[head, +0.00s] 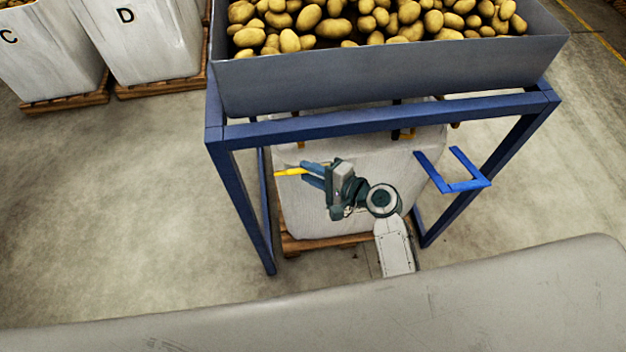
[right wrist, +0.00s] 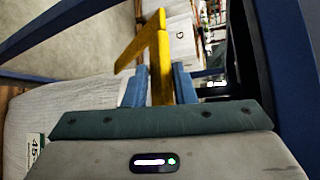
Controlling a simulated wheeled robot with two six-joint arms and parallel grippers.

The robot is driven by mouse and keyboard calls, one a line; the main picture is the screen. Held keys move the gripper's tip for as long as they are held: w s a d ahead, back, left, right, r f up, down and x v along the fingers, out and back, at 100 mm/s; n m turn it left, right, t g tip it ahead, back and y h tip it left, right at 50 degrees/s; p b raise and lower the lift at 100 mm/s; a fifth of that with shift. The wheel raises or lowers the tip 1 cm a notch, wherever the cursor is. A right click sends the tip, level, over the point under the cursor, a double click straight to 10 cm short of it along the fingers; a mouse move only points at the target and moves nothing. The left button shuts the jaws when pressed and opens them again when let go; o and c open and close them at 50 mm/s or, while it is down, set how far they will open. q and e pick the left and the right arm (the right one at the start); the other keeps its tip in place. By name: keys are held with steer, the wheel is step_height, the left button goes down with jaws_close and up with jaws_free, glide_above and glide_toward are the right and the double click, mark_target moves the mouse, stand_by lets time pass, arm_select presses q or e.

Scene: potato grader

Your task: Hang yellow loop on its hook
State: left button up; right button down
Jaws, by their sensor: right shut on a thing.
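My right gripper (head: 306,172) is in front of the white bulk bag (head: 330,215) under the blue frame. Its blue fingers are shut on a yellow loop (head: 287,172), which sticks out to the left of the fingertips. In the right wrist view the yellow loop (right wrist: 158,60) stands up between the two fingers and bends over to the left at its top. Small dark and yellow parts (head: 403,134) show under the frame's front beam; I cannot tell which is the loop's hook. My left gripper is not in view.
A grey hopper (head: 400,72) full of potatoes sits on the blue frame (head: 380,124). A blue U-shaped bracket (head: 463,187) juts out from the right post. The bag stands on a wooden pallet (head: 310,244). Bags C and D stand at the back left; the floor at left is clear.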

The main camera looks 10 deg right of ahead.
steer(key=shift+w+r, duration=0.45)
steer(key=shift+w, duration=0.1)
steer(key=c, duration=1.4)
jaws_free()
steer(key=shift+f, duration=0.1)
steer(key=shift+c, duration=0.2)
steer(key=shift+s+d, duration=0.1)
steer(key=shift+s+d+f, duration=0.1)
steer(key=shift+s+d, duration=0.1)
steer(key=b+v, duration=0.3)
steer(key=v, duration=0.7)
steer(key=shift+r, duration=0.25)
